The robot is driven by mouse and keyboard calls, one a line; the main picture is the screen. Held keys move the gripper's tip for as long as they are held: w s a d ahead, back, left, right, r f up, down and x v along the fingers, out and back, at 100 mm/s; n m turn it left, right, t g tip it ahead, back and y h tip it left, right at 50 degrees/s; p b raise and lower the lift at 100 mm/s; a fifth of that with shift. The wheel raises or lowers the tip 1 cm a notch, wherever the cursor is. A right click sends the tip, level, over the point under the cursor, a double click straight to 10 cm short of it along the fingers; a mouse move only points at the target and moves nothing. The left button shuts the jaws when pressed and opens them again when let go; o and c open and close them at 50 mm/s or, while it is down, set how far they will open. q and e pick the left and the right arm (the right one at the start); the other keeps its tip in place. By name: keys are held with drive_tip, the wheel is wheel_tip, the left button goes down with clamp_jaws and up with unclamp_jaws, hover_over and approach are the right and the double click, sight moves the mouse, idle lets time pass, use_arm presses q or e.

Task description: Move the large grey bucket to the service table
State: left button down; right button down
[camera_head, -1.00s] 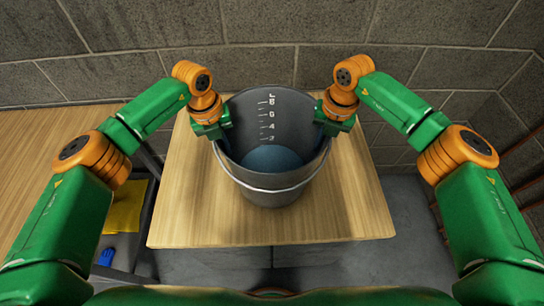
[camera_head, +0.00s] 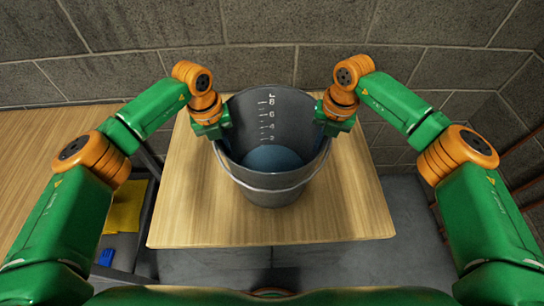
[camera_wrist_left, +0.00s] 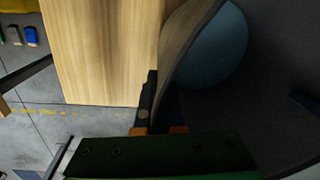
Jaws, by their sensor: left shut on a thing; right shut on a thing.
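The large grey bucket (camera_head: 268,183) stands upright over a light wooden table (camera_head: 180,215), with white scale marks inside and a blue round bottom. Whether its base touches the wood I cannot tell for sure. My left gripper (camera_head: 222,128) is shut on the left side of the bucket's rim. My right gripper (camera_head: 324,126) is shut on the right side of the rim. In the left wrist view the bucket wall (camera_wrist_left: 188,50) passes by my left gripper (camera_wrist_left: 160,112), and the blue bottom shows inside. The fingertips are partly hidden by the bucket and dark shading.
Another wooden surface (camera_head: 35,150) lies to the left, past a narrow gap. Below it are a yellow item (camera_head: 122,210) and a blue item (camera_head: 106,257). A block wall (camera_head: 270,60) stands close behind. Pipes (camera_head: 520,165) run along the right wall.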

use_arm(q)
drive_tip(key=shift+w+r, duration=0.1)
use_arm(e)
drive_tip(key=shift+w+r, duration=0.15)
